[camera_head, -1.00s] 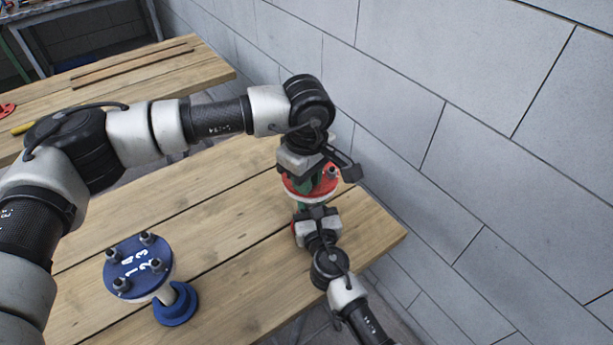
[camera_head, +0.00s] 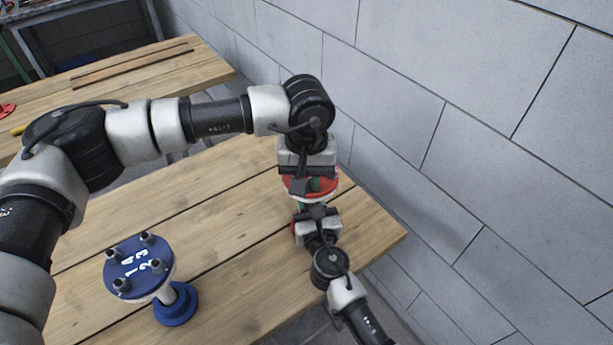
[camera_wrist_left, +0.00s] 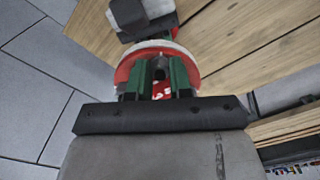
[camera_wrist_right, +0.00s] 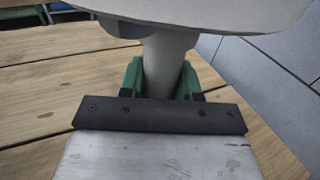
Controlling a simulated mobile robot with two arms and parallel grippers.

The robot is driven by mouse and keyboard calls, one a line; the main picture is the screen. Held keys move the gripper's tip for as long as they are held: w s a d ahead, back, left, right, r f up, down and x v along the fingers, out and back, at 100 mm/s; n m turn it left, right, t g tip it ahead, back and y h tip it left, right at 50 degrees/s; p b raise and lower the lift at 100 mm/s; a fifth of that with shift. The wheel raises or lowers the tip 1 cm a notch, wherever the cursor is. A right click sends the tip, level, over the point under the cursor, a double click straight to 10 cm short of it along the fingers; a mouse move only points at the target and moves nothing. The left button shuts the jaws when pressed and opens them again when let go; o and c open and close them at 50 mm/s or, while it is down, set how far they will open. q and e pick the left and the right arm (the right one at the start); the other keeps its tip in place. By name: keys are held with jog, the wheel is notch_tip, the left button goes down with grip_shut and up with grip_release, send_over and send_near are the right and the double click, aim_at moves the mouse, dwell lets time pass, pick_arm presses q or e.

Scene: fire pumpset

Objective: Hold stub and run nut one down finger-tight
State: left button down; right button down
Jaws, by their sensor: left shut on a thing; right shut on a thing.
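The red-topped stub flange (camera_head: 329,187) is over the far right end of the near table, largely hidden by my left gripper (camera_head: 313,184). That gripper points down onto it. In the left wrist view its green fingers (camera_wrist_left: 158,80) are shut on a small dark nut (camera_wrist_left: 160,70) on the red flange (camera_wrist_left: 124,70). My right gripper (camera_head: 310,207) is under the flange. In the right wrist view its green fingers (camera_wrist_right: 165,80) are shut around the stub's grey pipe (camera_wrist_right: 168,60), below the pale flange underside (camera_wrist_right: 200,12). The nut's thread is hidden.
A blue flange piece (camera_head: 133,262) with several studs and white painted numbers stands on the near table (camera_head: 225,225) at left. A grey block wall (camera_head: 470,130) is close behind and right. A second table (camera_head: 140,70) lies farther back.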

pick_arm(q)
jog(key=shift+d+r+m, duration=0.1)
jog(key=shift+m, duration=0.5)
pick_arm(e)
jog(key=shift+f, duration=0.1)
pick_arm(q)
jog(key=c, duration=1)
grip_release()
notch_tip(320, 180, up, 12)
jog(key=shift+f, duration=0.1)
pick_arm(e)
jog(key=c, duration=0.7)
grip_release()
jog(key=shift+s, duration=0.1)
